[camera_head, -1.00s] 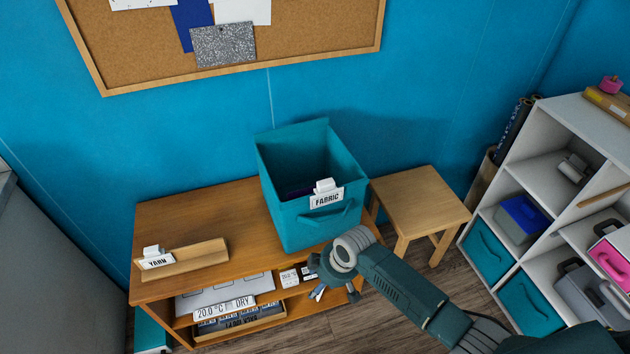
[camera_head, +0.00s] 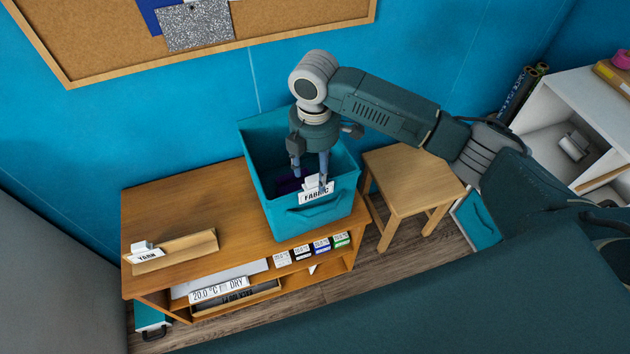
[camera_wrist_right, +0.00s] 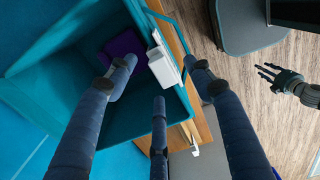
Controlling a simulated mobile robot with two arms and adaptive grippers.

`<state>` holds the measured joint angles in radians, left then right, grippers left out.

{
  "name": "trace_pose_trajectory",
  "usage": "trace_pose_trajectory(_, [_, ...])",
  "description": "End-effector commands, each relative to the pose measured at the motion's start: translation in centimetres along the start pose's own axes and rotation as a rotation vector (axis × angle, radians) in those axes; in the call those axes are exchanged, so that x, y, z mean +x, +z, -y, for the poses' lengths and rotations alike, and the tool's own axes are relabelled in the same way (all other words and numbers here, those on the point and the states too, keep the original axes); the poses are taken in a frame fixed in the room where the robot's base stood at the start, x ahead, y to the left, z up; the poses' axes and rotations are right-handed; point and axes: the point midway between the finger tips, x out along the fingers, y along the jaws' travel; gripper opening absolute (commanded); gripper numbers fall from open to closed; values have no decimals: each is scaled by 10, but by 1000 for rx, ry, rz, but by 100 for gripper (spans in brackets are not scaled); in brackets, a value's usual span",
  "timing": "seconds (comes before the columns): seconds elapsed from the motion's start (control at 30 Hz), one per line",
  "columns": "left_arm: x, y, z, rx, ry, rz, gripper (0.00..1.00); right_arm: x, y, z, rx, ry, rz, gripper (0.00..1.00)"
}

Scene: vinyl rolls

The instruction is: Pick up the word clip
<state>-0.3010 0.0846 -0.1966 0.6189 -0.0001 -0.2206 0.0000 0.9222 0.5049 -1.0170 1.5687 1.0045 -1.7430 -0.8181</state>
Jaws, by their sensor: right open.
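A white word clip (camera_head: 313,184) with a FABRIC label sits on the front rim of the teal bin (camera_head: 325,223). My right gripper (camera_head: 311,177) points down over that rim, open, with its fingers around the clip. In the right wrist view the white clip (camera_wrist_right: 163,66) lies between the spread fingers, and I see no firm grip on it. A second word clip (camera_head: 144,252), marked YARN, sits on the wooden tray (camera_head: 190,247) at the left. A dark hand, seemingly my left gripper (camera_wrist_right: 268,74), shows far right in the wrist view, too small to judge.
The bin stands on a wooden bench (camera_head: 185,205) and holds a purple item (camera_wrist_right: 122,46). A stool (camera_head: 405,185) is close on its right. White shelves (camera_head: 550,105) are farther right. Small labelled boxes (camera_head: 320,246) fill the shelf below. The bench top left of the bin is mostly clear.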

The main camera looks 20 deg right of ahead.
Motion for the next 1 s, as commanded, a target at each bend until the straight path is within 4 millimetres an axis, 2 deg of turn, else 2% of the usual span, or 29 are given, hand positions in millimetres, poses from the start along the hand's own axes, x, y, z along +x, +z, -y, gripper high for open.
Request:
trace_pose_trajectory(0.1, [-3, 19, -9, 2, 11, 27, 40, 9, -1, 0, -1, 0, -1, 52])
trace_pose_trajectory(0.17, [-5, 22, -12, 3, 14, 31, 40, 13, -1, 1, -1, -1, -1, 52])
trace_pose_trajectory(0.27, [-13, 18, -12, 3, 14, 26, 40, 24, -1, 2, 0, -2, 0, 52])
trace_pose_trajectory(0.4, [-19, -3, -9, 3, 11, -2, 40, 46, -1, 2, 1, -2, 0, 52])
trace_pose_trajectory(0.53, [-21, -20, -6, 3, 8, -27, 40, 59, -1, 2, 0, 0, 0, 52])
trace_pose_trajectory(0.77, [-20, -13, -5, 0, 6, -17, 40, 62, -1, 1, -1, 2, -1, 52])
trace_pose_trajectory(1.0, [-21, -1, -4, 0, 5, 2, 40, 62, -1, 1, 0, 3, -1, 11])
